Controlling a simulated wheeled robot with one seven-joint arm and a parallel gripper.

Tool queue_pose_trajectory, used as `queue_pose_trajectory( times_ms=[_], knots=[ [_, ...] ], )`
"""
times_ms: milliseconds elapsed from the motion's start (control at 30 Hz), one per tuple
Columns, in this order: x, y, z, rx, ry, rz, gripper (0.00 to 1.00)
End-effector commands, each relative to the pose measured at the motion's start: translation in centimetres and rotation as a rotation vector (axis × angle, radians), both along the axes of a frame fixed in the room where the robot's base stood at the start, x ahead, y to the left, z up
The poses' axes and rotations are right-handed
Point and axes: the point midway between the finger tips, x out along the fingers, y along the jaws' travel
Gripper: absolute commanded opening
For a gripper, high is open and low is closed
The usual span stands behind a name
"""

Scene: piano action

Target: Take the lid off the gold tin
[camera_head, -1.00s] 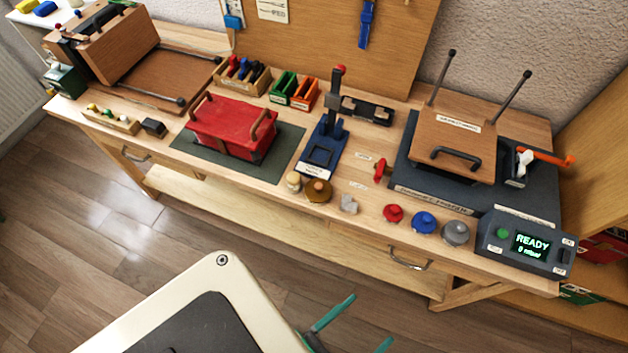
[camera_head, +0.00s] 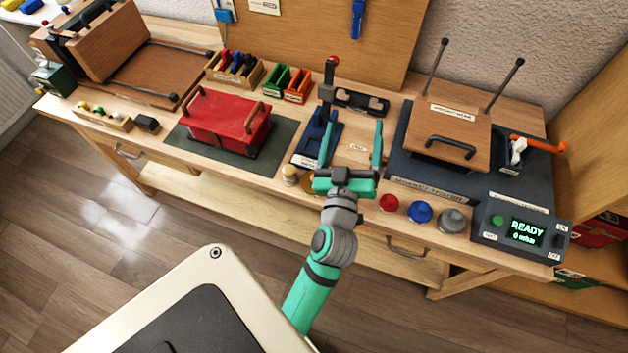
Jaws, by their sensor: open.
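A small round gold-brown tin (camera_head: 308,183) stands near the front edge of the workbench. Only its left part shows, because my gripper's palm covers the rest. Its lid cannot be made out clearly now. My gripper (camera_head: 352,136) is open, with its two teal fingers spread and pointing toward the back of the bench. Nothing shows between the fingers but bench top and a small label. The gripper appears above the bench, with its palm over the tin in the picture; its height cannot be told.
Red (camera_head: 389,203), blue (camera_head: 420,211) and grey (camera_head: 452,220) knobs line the front edge at right. A red box (camera_head: 228,122) is at left.

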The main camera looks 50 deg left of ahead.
Motion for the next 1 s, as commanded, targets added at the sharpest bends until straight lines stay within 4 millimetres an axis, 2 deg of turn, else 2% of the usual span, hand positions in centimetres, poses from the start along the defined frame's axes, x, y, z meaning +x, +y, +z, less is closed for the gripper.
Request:
queue_pose_trajectory(
  times_ms=[33,200,300,500,633,767,900,1000],
  knots=[
    [0.3,1.6,1.7,-0.034,-0.054,0.047,0.80],
    [-0.5,6.8,5.9,-0.169,-0.232,0.208,0.80],
    [-1.6,9.7,7.9,-0.259,-0.348,0.303,0.80],
    [-4.7,14.3,10.2,-0.461,-0.596,0.489,0.80],
    [-7.1,16.6,10.6,-0.604,-0.768,0.609,0.80],
    [-9.4,18.0,10.0,-0.755,-0.943,0.731,0.80],
    [-11.5,18.7,8.3,-0.925,-1.133,0.868,0.80],
    [-12.6,18.4,6.7,-1.049,-1.265,0.971,0.80]
  ],
)
